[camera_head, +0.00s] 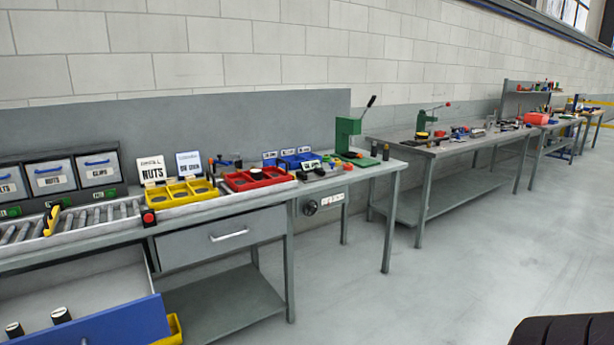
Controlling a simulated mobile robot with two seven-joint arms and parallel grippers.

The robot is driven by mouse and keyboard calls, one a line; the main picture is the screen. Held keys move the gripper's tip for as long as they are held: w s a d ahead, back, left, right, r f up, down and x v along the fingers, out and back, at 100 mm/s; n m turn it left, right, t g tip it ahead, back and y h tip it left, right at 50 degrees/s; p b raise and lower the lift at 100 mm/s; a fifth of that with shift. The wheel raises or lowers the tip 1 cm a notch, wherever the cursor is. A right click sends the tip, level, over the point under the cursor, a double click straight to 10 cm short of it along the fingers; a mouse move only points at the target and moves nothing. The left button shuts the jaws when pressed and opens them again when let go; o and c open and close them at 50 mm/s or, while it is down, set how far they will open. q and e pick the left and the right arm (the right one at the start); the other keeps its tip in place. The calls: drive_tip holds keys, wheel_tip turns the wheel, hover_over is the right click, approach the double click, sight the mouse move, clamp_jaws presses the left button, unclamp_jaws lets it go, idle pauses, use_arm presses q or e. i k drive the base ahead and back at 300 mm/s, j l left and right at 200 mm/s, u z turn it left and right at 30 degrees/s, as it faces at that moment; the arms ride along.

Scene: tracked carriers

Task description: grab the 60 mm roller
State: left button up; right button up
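No part in view can be made out for certain as the 60 mm roller. Two short dark cylinders with pale ends, one (60,315) and another (14,329), lie in an open drawer with a blue front (110,325) at the lower left. Their sizes and any markings are too small to read. A row of grey conveyor rollers (85,219) is set into the bench top above, with a yellow and black item (51,220) on it. Neither of my grippers shows in this view.
The bench holds a yellow bin tray (180,204), a red tray (235,187) and a green press (347,136). A second workbench (430,150) stands beyond it. A black ribbed object (565,331) is at the lower right. The grey floor (450,285) between is clear.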

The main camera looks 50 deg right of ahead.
sight(256, 174)
drive_tip(key=z, duration=1.25)
drive_tip(key=i+l+u, duration=0.1)
drive_tip(key=i+u, duration=0.15)
drive_tip(key=u, duration=0.15)
drive_tip(key=i+l+u, duration=0.2)
drive_tip(key=u, duration=0.15)
drive_tip(key=i+l+u, duration=0.1)
drive_tip(key=i+l, duration=0.3)
drive_tip(key=i+l+u, duration=0.15)
drive_tip(key=i+l, duration=0.25)
drive_tip(key=l, duration=0.2)
drive_tip(key=i+l+u, duration=0.1)
drive_tip(key=i+l, duration=0.25)
drive_tip(key=l, duration=0.2)
